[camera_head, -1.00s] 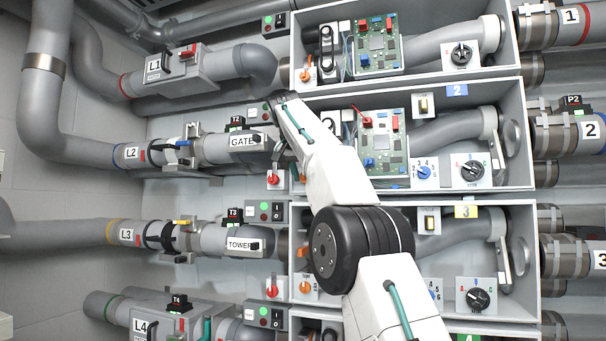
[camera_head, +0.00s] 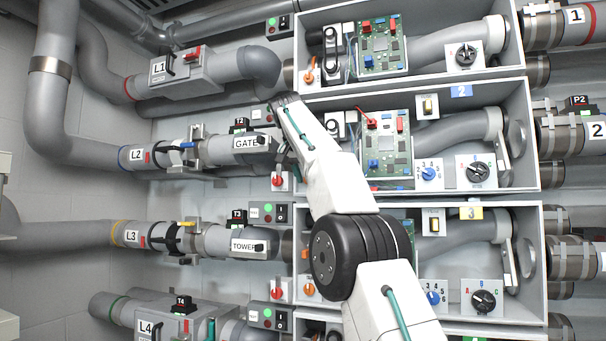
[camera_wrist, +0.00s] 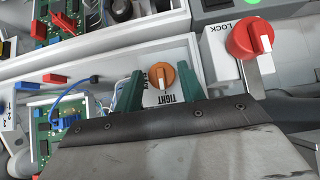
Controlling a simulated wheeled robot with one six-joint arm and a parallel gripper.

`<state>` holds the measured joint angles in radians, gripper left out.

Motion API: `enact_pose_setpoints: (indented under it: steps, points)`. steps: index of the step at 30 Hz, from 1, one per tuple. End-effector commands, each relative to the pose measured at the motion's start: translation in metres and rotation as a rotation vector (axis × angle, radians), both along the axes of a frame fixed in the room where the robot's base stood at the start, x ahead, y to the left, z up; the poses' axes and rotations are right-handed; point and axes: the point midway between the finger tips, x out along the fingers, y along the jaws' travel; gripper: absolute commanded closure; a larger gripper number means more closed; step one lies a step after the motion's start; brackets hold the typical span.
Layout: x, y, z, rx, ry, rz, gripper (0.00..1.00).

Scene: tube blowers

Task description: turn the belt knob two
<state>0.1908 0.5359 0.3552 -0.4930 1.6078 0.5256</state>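My gripper (camera_wrist: 159,69) has two teal fingers, spread open. An orange knob (camera_wrist: 161,75) with a pale pointer shows between the fingertips in the wrist view, above an upside-down "TIGHT" label. The fingers look close to it; I cannot tell whether they touch it. No number shows beside it. Similar orange knobs show on box 1 (camera_head: 308,77) and box 3 (camera_head: 307,289).
A red LOCK knob (camera_wrist: 250,40) with a metal lever stands right of the fingers in the wrist view. A circuit board (camera_wrist: 60,118) with a blue wire lies at left. Box walls (camera_wrist: 90,62) and grey pipes (camera_head: 210,238) crowd the arm.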

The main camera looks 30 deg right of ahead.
Motion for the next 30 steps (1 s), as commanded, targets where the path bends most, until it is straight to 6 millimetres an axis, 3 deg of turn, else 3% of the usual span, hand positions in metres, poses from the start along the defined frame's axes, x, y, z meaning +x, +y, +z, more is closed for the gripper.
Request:
enact_pose_setpoints:
  steps: [17, 30]
  points:
    - [-0.024, 0.029, 0.008, 0.0, 0.002, 0.001, 0.61]
    - [-0.071, 0.093, 0.007, 0.001, 0.001, 0.001, 0.61]
